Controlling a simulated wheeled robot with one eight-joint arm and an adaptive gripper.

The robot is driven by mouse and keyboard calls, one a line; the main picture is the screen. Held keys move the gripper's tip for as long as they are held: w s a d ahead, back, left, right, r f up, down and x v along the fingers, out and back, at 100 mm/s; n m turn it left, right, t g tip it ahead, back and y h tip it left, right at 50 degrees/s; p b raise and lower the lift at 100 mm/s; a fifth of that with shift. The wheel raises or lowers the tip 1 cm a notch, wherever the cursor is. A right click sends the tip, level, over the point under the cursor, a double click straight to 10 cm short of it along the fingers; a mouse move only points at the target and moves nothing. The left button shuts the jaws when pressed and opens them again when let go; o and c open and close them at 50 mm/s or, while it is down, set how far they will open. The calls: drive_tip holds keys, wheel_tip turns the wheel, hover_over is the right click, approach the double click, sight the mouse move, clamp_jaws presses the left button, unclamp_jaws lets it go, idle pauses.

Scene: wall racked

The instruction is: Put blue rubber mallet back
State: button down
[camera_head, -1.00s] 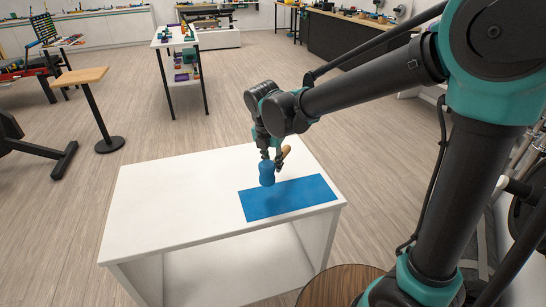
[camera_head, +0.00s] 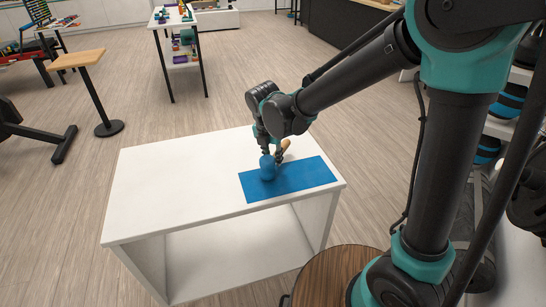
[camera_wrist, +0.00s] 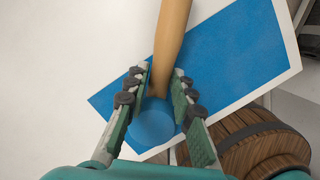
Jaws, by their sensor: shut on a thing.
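The blue rubber mallet has a blue head (camera_head: 267,168) and a light wooden handle (camera_wrist: 171,40). My gripper (camera_head: 274,152) is shut on it near where the handle meets the head. In the wrist view the mallet's head (camera_wrist: 152,123) sits between the two fingers of my gripper (camera_wrist: 157,85), and the handle points away, up the picture. The mallet is over the left part of a blue rectangular mat (camera_head: 303,178), at or just above its surface; I cannot tell whether it touches. The mat lies on a white table (camera_head: 165,185).
The left part of the tabletop is clear. A round wooden-topped stool or barrel (camera_head: 335,280) stands close to the table's front right, and shows in the wrist view (camera_wrist: 262,150). A small pedestal table (camera_head: 78,59) and a shelf table (camera_head: 172,20) stand farther back.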

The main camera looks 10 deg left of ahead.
drive_tip(key=shift+f, duration=0.45)
drive_tip(key=c, duration=1.2)
unclamp_jaws()
drive_tip(key=v, duration=1.2)
